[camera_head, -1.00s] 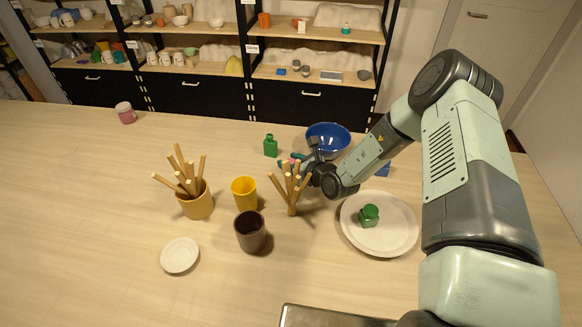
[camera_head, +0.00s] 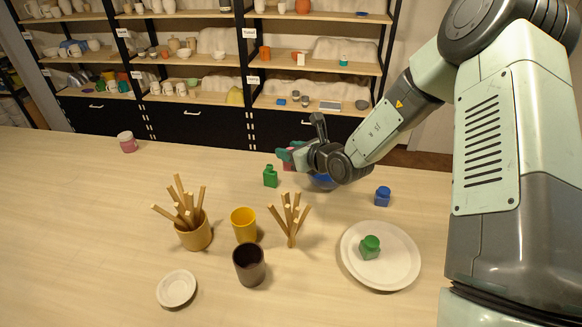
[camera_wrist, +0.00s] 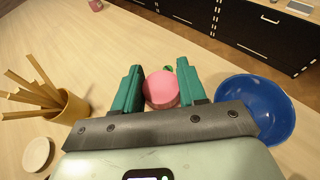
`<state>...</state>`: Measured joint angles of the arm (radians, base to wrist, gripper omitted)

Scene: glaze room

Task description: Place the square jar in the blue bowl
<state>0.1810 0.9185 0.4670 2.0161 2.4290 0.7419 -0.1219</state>
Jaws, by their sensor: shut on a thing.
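My gripper (camera_head: 284,157) is shut on a pink jar (camera_wrist: 161,89), held between its teal fingers above the table. The jar's top looks round from the wrist; whether its body is square is hard to tell. In the head view only a bit of its pink shows. The blue bowl (camera_wrist: 262,106) is right of the gripper in the wrist view, apart from the held jar. In the head view the bowl (camera_head: 323,182) is mostly hidden behind my gripper and wrist. The part of the bowl's inside that I see is empty.
A green bottle (camera_head: 270,176) stands just left of the bowl, a blue jar (camera_head: 382,196) to its right. A green jar (camera_head: 370,246) sits on a white plate (camera_head: 348,268). Stick holders, a yellow cup (camera_head: 243,225), a brown cup (camera_head: 249,265) and a saucer (camera_head: 176,289) stand nearer.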

